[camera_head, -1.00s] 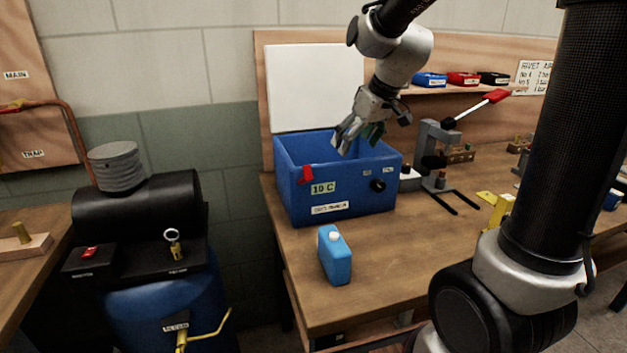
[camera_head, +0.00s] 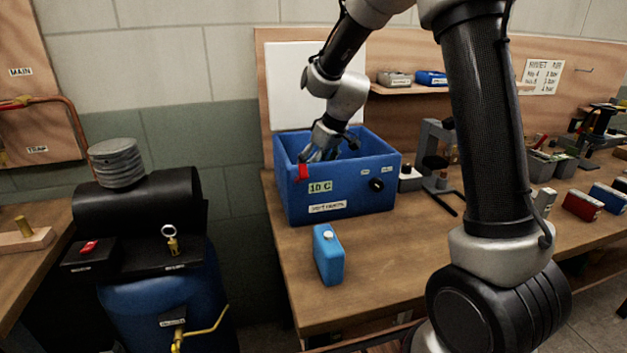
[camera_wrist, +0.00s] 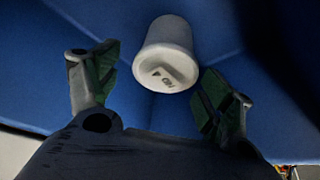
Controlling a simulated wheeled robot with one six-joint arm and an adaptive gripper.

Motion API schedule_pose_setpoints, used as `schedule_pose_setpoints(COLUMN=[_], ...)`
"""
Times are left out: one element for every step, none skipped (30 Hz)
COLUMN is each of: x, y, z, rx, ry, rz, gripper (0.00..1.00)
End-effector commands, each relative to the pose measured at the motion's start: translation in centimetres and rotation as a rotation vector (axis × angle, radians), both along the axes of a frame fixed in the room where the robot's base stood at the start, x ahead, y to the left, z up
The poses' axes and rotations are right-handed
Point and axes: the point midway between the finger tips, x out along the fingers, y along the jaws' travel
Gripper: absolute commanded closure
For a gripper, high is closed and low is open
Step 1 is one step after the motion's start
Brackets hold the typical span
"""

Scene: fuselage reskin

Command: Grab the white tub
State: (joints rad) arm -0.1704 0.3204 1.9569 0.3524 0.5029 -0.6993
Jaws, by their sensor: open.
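The white tub (camera_wrist: 168,50) shows in the wrist view inside the blue box (camera_wrist: 80,20), near a corner of its walls. Its round lid end, with small dark print, faces my wrist camera. My gripper (camera_wrist: 158,88) is open, with one green-padded finger on each side below the tub. The tub lies ahead of the fingertips and roughly between them, and I see no contact. In the head view my gripper (camera_head: 318,150) reaches down into the blue box (camera_head: 345,190), and the box's front wall hides the tub.
A blue can (camera_head: 329,255) with a white cap stands on the workbench (camera_head: 385,275) in front of the box. A grey press tool (camera_head: 436,160) stands right of the box. A white panel (camera_head: 315,85) stands behind it. My own arm covers much of the right side.

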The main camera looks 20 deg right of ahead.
Motion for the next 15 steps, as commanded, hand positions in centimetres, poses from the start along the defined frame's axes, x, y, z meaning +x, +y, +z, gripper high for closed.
schedule_pose_setpoints(x=[0.2,0.2,0.3,0.4,0.5,0.6,0.7,0.9,1.1,1.2,1.3,1.4,1.5,1.5,1.5], y=[0.2,0.3,0.5,0.6,0.7,1.0,1.1,1.2,1.4,1.4,1.5,1.6,1.6,1.6,1.6], z=[-0.6,-1.0,-1.5,-1.9,-2.4,-3.1,-3.5,-3.9,-4.4,-4.7,-4.9,-5.2,-5.3,-5.3,-5.4], rx=[0.001,0.0,-0.001,0.0,0.0,-0.001,0.0,0.0,0.0,0.001,0.001,0.001,0.001,0.001,0.001], ry=[0.002,0.002,0.003,0.002,0.002,0.004,0.003,0.003,0.002,0.002,0.001,-0.001,-0.001,-0.001,-0.001], rz=[-0.001,-0.001,-0.001,-0.001,-0.001,-0.001,-0.001,-0.001,-0.001,-0.001,-0.001,-0.001,-0.001,-0.001,-0.001], gripper=[0.19,0.19,0.19,0.19,0.19,0.19,0.19,0.19,0.19,0.19,0.19,0.19,0.19,0.19,0.19])
